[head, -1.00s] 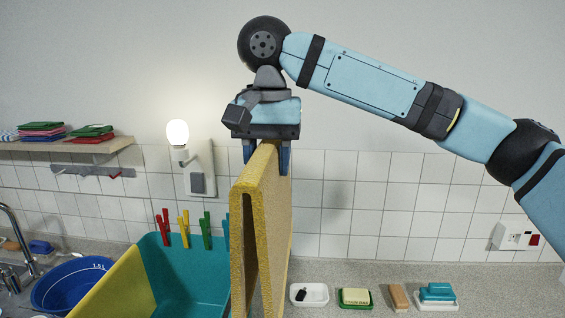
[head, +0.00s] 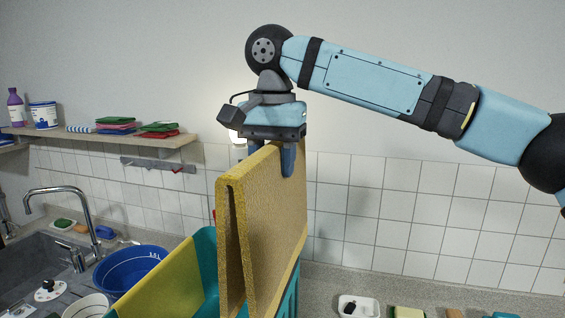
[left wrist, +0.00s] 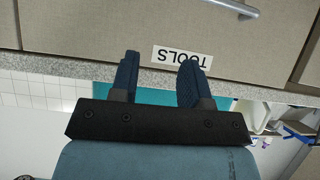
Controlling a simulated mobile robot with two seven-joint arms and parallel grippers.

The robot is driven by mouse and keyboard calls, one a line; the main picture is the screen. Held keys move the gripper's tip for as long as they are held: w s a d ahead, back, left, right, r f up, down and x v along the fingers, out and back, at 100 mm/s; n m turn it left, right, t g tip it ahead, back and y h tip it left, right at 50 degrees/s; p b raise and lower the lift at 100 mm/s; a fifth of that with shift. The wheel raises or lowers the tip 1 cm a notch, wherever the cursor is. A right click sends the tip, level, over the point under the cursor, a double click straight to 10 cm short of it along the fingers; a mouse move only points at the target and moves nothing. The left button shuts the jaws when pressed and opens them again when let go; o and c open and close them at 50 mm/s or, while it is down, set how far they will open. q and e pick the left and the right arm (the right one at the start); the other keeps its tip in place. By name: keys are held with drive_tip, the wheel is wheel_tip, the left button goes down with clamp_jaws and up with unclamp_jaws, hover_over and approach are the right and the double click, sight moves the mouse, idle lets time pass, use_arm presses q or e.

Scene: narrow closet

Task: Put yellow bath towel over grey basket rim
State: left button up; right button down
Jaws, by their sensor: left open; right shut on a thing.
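The yellow bath towel (head: 275,215) hangs folded in two, its halves close together and its fold at the top. My right gripper (head: 272,162) is shut on that top fold and holds the towel up in the head view. The towel's lower end is cut off by the picture edge or hidden by other things. My left gripper (left wrist: 162,68) shows only in the left wrist view; it is open and empty. I see no basket that is clearly grey.
A sink with a tap (head: 85,215), a blue tub (head: 130,268) and a shelf (head: 95,137) with folded cloths are at left. Soap dishes (head: 358,306) lie on the counter at right. The left wrist view shows drawer fronts with a TOOLS label (left wrist: 183,56).

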drive_tip(key=shift+f, duration=0.2)
idle(0.5)
drive_tip(key=shift+s+f, duration=0.1)
drive_tip(key=shift+f, duration=1.35)
drive_tip(key=shift+f, duration=0.1)
wheel_tip(320, 180, down, 27)
idle(3.3)
drive_tip(key=shift+f, duration=0.15)
drive_tip(key=c, duration=0.5)
unclamp_jaws()
drive_tip(key=shift+c, duration=0.2)
